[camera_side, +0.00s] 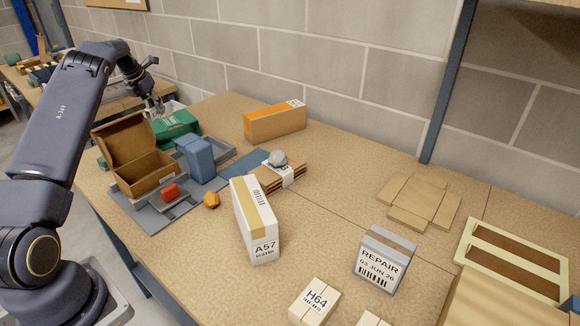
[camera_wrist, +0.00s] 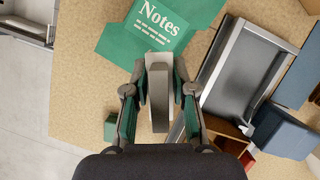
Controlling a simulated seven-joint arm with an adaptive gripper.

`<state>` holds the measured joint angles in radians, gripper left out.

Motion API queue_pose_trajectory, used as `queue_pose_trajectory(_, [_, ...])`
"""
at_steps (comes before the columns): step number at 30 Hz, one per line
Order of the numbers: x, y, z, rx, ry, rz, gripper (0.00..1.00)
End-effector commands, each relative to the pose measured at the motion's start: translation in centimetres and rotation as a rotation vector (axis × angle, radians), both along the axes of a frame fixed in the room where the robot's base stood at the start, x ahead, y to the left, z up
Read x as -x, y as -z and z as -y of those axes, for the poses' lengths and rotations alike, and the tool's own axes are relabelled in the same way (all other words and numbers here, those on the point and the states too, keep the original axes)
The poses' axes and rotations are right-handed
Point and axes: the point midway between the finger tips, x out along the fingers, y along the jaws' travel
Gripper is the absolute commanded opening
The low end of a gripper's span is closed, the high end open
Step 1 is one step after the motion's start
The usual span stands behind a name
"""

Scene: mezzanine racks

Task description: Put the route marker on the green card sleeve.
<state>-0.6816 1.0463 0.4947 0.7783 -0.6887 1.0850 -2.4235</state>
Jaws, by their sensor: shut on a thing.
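My gripper (camera_wrist: 158,88) is shut on a long grey and pale piece (camera_wrist: 159,98), which I take to be the route marker. The piece points away from the wrist between the two fingers.
An open cardboard box (camera_side: 148,172), a blue block (camera_side: 197,158) and a red piece (camera_side: 170,191) stand by a grey tray (camera_wrist: 236,62). A small green block (camera_wrist: 110,127) is left of my fingers. An orange box (camera_side: 274,122) stands near the wall. Table's right holds labelled boxes.

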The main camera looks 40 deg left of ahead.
Motion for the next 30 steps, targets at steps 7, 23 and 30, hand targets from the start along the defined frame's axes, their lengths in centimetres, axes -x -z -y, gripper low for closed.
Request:
queue_pose_trajectory(7, [0.0,2.5,0.1,0.002,0.000,-0.001,0.00])
queue_pose_trajectory(23, [-0.1,5.1,0.0,-0.001,0.002,0.001,0.00])
queue_pose_trajectory(30, [-0.1,5.0,0.0,-0.001,0.002,0.001,0.50])
